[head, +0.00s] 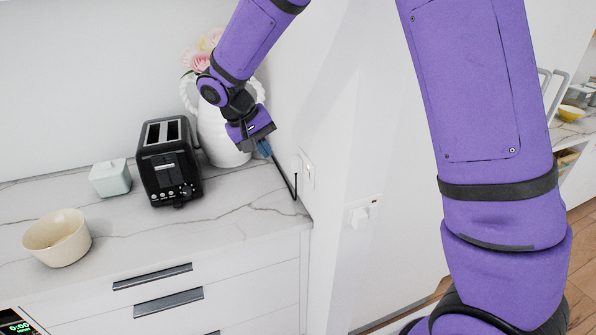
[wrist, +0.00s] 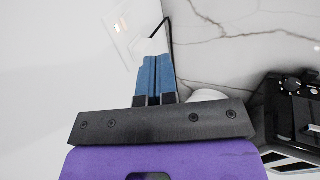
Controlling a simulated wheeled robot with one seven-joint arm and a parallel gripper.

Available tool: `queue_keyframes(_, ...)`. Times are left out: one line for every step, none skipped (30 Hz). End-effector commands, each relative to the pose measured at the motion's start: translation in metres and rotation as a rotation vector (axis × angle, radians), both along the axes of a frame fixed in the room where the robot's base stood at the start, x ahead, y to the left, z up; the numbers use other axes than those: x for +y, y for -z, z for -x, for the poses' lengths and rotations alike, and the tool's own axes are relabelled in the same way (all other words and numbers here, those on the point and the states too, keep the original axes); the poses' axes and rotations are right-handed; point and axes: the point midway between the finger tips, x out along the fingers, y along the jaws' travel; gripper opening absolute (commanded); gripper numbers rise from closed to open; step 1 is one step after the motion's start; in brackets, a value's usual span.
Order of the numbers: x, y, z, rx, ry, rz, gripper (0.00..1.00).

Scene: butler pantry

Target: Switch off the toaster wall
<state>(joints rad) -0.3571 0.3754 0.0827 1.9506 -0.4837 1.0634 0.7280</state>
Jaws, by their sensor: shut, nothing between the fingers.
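The black two-slot toaster (head: 168,165) stands on the marble counter near the back wall; part of it shows at the right edge of the wrist view (wrist: 290,110). A white wall plate (head: 304,172) is on the side wall just above the counter; it also shows in the wrist view (wrist: 128,30), with a small light-coloured mark. A black cord (head: 286,180) runs by the plate and down to the counter. My gripper (head: 264,148) is to the left of the plate. Its blue fingers (wrist: 154,78) are together and empty, pointing toward the plate and cord, apparently apart from the plate.
A white vase (head: 220,135) with pink flowers stands behind my gripper. A white lidded box (head: 110,178) and a cream bowl (head: 57,238) are left of the toaster. Another wall switch (head: 360,217) is on the nearer wall. The counter's front right is clear.

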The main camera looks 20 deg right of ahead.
Motion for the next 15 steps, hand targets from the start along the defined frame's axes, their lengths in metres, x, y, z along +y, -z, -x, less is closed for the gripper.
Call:
queue_keyframes(0.0, 0.0, 0.0, 0.0, 0.0, 0.0, 0.0)
queue_keyframes(0.0, 0.0, 0.0, 0.0, 0.0, 0.0, 0.0)
queue_keyframes(-0.001, 0.0, 0.0, 0.0, 0.0, 0.0, 0.0)
queue_keyframes(-0.001, 0.001, 0.0, 0.001, 0.0, 0.0, 0.0)
queue_keyframes(-0.001, 0.002, 0.0, 0.001, 0.0, 0.0, 0.0)
queue_keyframes(-0.003, 0.004, 0.0, 0.002, 0.001, 0.001, 0.0)
queue_keyframes(-0.004, 0.006, 0.0, 0.002, 0.001, 0.001, 0.0)
queue_keyframes(-0.005, 0.009, 0.0, 0.003, 0.001, 0.002, 0.0)
queue_keyframes(-0.007, 0.014, 0.0, 0.003, 0.001, 0.002, 0.0)
queue_keyframes(-0.009, 0.017, 0.0, 0.003, 0.001, 0.002, 0.0)
queue_keyframes(-0.011, 0.022, 0.0, 0.004, 0.001, 0.002, 0.0)
queue_keyframes(-0.014, 0.028, 0.0, 0.004, 0.001, 0.002, 0.0)
queue_keyframes(-0.016, 0.033, 0.0, 0.004, 0.002, 0.002, 0.0)
queue_keyframes(-0.019, 0.039, 0.001, 0.005, 0.002, 0.002, 0.0)
queue_keyframes(-0.022, 0.045, 0.001, 0.004, 0.002, 0.001, 0.0)
